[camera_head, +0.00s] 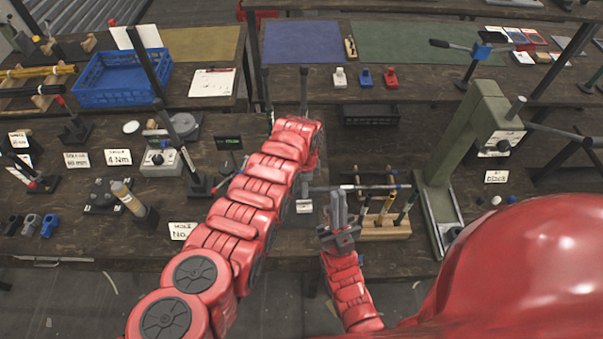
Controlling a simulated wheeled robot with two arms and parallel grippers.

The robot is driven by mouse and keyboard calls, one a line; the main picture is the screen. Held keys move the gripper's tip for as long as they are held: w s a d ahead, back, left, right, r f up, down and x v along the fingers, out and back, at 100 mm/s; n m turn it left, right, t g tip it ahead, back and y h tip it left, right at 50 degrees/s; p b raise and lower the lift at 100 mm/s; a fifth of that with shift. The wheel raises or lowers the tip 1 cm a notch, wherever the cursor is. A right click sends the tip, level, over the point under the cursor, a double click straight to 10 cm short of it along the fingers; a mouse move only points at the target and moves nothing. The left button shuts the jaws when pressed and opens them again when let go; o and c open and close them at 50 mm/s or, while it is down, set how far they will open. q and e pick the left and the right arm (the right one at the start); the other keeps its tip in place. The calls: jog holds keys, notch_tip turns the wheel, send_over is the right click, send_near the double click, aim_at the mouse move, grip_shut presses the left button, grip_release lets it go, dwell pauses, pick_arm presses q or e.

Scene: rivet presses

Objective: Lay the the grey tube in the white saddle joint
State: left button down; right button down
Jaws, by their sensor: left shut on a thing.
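The grey tube (375,187) lies about level above the bench edge, crossing in front of a tool rack in the head view. My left gripper (313,184), mostly hidden below its red wrist, is shut on the tube near its left end. My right gripper (340,200) points up just below the tube. Its fingers look close together, and I cannot tell whether they touch the tube. The white saddle joint (339,78) appears to be the small white block on the rear bench, left of similar blue (365,77) and red (390,77) blocks.
A wooden tool rack (388,229) stands beside my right gripper. A green press (470,140) with a long lever rises to the right. A black bin (370,115) sits under the rear bench. A blue crate (118,78) and labelled tools crowd the left. Coloured mats leave clear room at the back.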

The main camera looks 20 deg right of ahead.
pick_arm(q)
jog(key=shift+s, duration=0.15)
jog(key=shift+r, duration=0.1)
jog(key=shift+a+p, duration=0.25)
jog(key=shift+p, duration=0.05)
notch_tip(320, 180, down, 6)
jog(key=b, duration=0.6)
jog(key=shift+d, duration=0.1)
dwell(1.4)
jog(key=shift+f+b, duration=0.95)
jog(key=shift+b, duration=0.4)
jog(key=c, duration=0.6)
grip_release()
jog(key=shift+r, duration=0.1)
